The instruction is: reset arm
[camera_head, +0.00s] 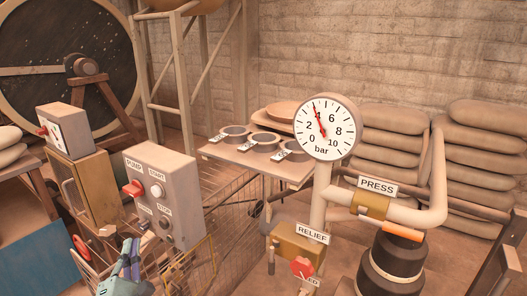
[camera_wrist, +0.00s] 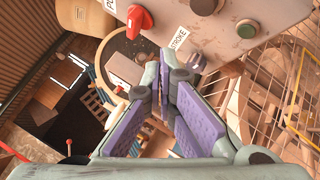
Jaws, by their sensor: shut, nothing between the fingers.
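My gripper (camera_head: 131,250) is low in the head view, in front of and below the grey pump control box (camera_head: 185,170). Its fingers are shut with nothing between them. In the wrist view, the fingers with purple pads (camera_wrist: 172,88) point up toward the lower edge of the control box (camera_wrist: 225,45). Whether the fingertips touch the box, I cannot tell.
A pressure gauge (camera_head: 325,127) reads about 4 bar. Below it are a pipe labelled PRESS (camera_head: 415,212) and a brass RELIEF block (camera_head: 297,243) with a red knob. Wire mesh (camera_head: 225,215) stands beside the control box.

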